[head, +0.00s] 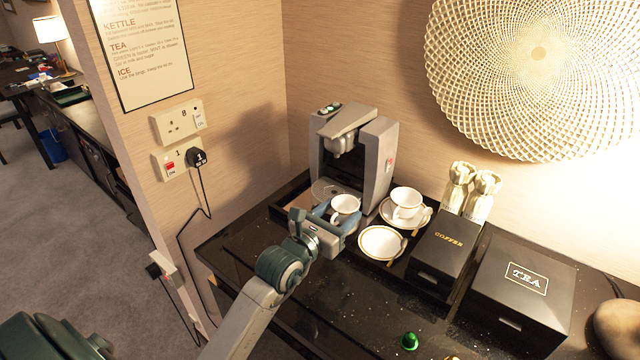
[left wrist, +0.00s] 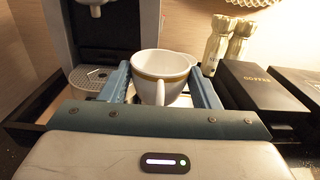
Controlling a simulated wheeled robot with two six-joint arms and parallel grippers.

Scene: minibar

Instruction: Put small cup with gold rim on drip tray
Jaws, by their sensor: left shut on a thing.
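The small white cup with a gold rim (head: 345,207) is between the fingers of my left gripper (head: 333,214), in front of the coffee machine. In the left wrist view the cup (left wrist: 163,75) stands upright, its handle toward me, between the blue fingers of the left gripper (left wrist: 163,88), which is shut on it. The drip tray (head: 326,191) is at the foot of the grey coffee machine (head: 376,155), just behind and left of the cup. The tray also shows in the left wrist view (left wrist: 90,78). My right gripper is not in view.
A second cup (head: 406,203) stands on a saucer right of the machine. An empty gold-rimmed saucer (head: 381,243) lies in front of it. The black coffee box (head: 441,252) and tea box (head: 521,292) are further right. A green capsule (head: 409,341) lies near the front.

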